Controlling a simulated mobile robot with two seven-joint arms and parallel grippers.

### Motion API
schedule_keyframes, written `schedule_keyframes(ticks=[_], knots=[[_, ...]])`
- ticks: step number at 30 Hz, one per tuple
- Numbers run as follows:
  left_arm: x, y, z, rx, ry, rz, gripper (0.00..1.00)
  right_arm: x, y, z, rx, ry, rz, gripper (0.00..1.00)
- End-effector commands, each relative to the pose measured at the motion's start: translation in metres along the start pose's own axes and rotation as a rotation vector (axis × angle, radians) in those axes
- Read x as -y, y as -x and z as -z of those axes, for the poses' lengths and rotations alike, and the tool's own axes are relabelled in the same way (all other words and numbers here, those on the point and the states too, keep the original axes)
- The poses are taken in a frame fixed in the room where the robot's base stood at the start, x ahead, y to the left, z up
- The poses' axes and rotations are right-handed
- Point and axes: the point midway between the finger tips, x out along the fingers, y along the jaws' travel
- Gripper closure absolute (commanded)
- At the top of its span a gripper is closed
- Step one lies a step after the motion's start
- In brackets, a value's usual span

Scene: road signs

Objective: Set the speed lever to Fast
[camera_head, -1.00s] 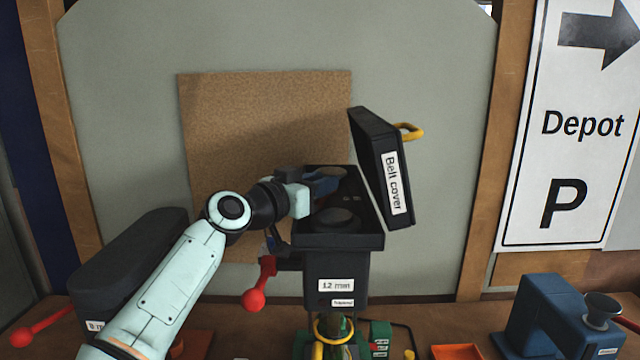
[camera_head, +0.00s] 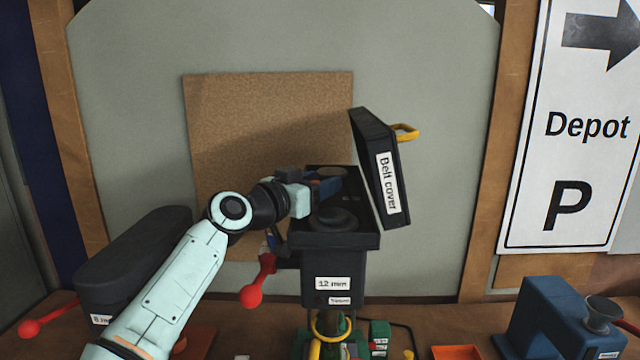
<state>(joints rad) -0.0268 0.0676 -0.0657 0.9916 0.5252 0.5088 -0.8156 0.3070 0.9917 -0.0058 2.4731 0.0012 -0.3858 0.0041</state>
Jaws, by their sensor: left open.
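A black drill press head (camera_head: 328,272) labelled "12 mm" stands in the middle of the bench. Its lid (camera_head: 375,160), labelled "Belt cover" and with a yellow handle (camera_head: 406,132), is swung open to the right. Dark round pulleys (camera_head: 335,218) show in the opened top. My left gripper (camera_head: 328,183) is open and reaches in over the back left of the opened top, partly hidden against the dark parts. I cannot tell whether it touches a pulley or a lever there. A red-knobbed lever (camera_head: 258,284) hangs at the head's left side. No "Fast" marking is readable. My right gripper is not in view.
Another black machine (camera_head: 140,250) with a red-knobbed handle (camera_head: 35,328) stands at the left. A blue machine (camera_head: 550,315) stands at the right. An orange tray (camera_head: 457,352) lies between. A cork board (camera_head: 260,130) hangs behind.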

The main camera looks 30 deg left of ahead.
Motion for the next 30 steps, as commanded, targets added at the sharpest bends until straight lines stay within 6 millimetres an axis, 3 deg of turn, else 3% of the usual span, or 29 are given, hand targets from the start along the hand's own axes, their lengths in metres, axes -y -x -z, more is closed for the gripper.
schedule_keyframes(ticks=[9,18,30], knots=[[0.001,0.065,-0.004,-0.002,0.000,0.003,0.50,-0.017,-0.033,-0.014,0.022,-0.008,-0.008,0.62],[0.000,0.118,-0.002,-0.002,0.000,0.002,0.50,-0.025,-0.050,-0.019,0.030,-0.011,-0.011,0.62],[0.000,0.129,0.000,-0.001,0.000,0.001,0.50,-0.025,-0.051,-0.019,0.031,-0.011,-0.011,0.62]])
